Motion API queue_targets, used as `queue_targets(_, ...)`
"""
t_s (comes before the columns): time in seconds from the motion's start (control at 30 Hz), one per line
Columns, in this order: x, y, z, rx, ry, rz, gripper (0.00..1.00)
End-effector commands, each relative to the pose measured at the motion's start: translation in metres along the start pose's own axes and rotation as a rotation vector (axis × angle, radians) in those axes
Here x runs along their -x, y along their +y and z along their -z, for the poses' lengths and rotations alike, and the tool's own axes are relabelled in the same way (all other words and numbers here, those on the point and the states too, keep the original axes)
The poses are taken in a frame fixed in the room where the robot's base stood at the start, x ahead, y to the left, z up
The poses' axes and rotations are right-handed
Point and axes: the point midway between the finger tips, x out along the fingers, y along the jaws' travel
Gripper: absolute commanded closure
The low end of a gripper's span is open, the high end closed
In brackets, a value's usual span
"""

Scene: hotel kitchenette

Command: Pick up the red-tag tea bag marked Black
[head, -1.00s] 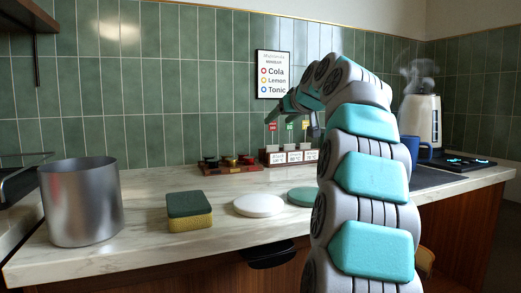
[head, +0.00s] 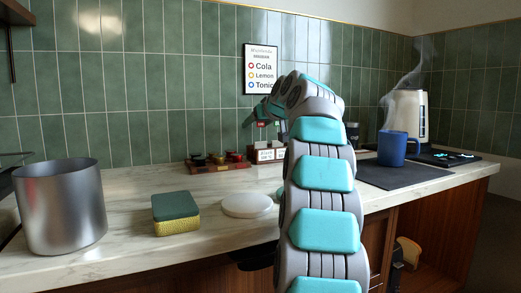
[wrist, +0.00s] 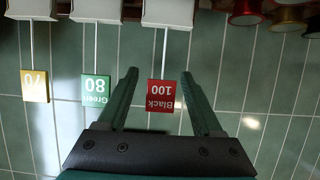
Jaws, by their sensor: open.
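In the wrist view, which shows the scene upside down, the red tag marked Black 100 (wrist: 163,95) hangs on a string from a white packet (wrist: 168,12). My gripper (wrist: 160,76) is open, with one dark green finger on each side of the red tag and a gap to both. A green tag marked Green 80 (wrist: 95,89) is just outside the left finger, and a yellow tag marked 70 (wrist: 34,85) is farther left. In the head view my gripper (head: 252,116) is small, above the tea box (head: 262,155), which my arm partly hides.
Coffee capsules sit on a wooden tray (head: 217,167) left of the tea box. A sponge (head: 176,213), white disc (head: 246,205) and steel pot (head: 60,210) stand in front. A blue mug (head: 392,148) and a steaming kettle (head: 409,115) are right of my arm.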

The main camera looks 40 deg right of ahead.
Motion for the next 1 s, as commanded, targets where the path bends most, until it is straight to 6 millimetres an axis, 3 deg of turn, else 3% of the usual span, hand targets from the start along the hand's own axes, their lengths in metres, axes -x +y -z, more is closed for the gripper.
queue_targets(0.13, 0.0009, -0.0002, 0.0005, 0.0, 0.001, 0.0, 0.35)
queue_targets(0.7, 0.0013, -0.0003, 0.0007, 0.0, 0.001, 0.0, 0.99)
queue_targets(1.0, 0.0012, -0.0003, 0.0006, 0.0, 0.001, 0.0, 1.0)
